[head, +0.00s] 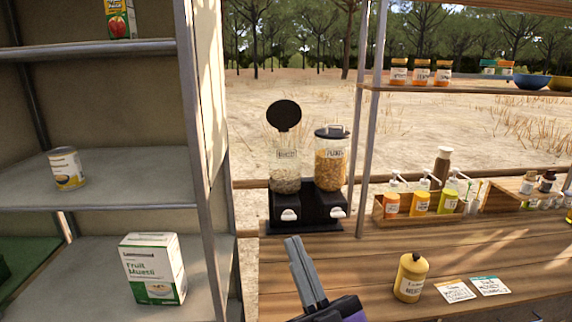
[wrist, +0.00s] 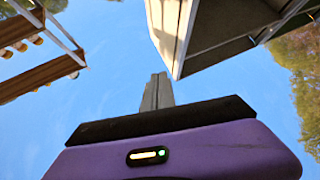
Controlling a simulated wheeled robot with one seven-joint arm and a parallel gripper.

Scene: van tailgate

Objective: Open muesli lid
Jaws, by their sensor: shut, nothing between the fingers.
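A two-part cereal dispenser with a black base (head: 305,205) stands on the wooden counter in the head view. Its left container (head: 286,175), with a label that seems to read muesli, has its round black lid (head: 284,116) standing upright, swung open above it. Its right container (head: 331,165) holds flakes under a black lid (head: 332,132) that is down. My gripper (head: 296,243) is shut and empty, pointing up in front of and below the dispenser, apart from it. The wrist view shows the shut fingers (wrist: 157,80) against sky, with no dispenser in sight.
A metal shelf unit on the left holds a Fruit Muesli box (head: 154,270) and a can (head: 66,169). A yellow bottle (head: 410,278) and cards (head: 472,288) are on the counter at right. A wooden rack (head: 412,215) of pump bottles stands behind. A shelf post (head: 370,120) rises right of the dispenser.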

